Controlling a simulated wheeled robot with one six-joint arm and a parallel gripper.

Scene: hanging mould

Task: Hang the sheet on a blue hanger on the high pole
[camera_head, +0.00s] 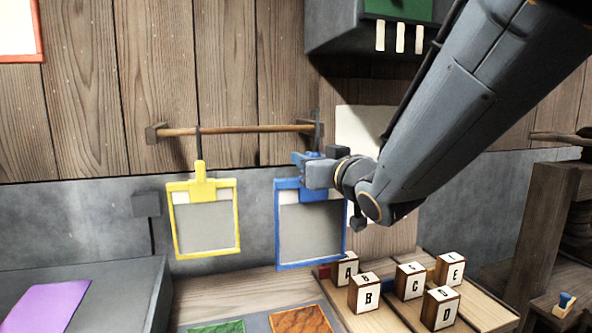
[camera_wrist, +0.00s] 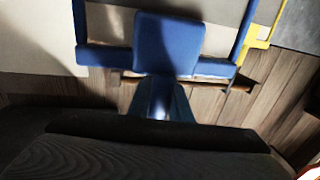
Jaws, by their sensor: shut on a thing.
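A blue hanger (camera_head: 281,228) frames a grey sheet (camera_head: 312,230) and is upright in front of the wall. My gripper (camera_head: 316,172) is shut on the top of the blue hanger, from the right side. The wrist view shows the blue hanger (camera_wrist: 168,45) with its neck running down to my dark gripper (camera_wrist: 160,112). The wooden pole (camera_head: 235,129) runs level along the wall. A dark hook above the blue hanger overlaps the pole's right end in the picture. I cannot tell whether it touches the pole.
A yellow hanger (camera_head: 202,182) with a grey sheet hangs from the pole's left half. Several lettered blocks (camera_head: 410,281) stand on a wooden board below right. A purple sheet (camera_head: 45,303) lies at lower left. A dark cabinet (camera_head: 340,32) is above right. The pole's middle is clear.

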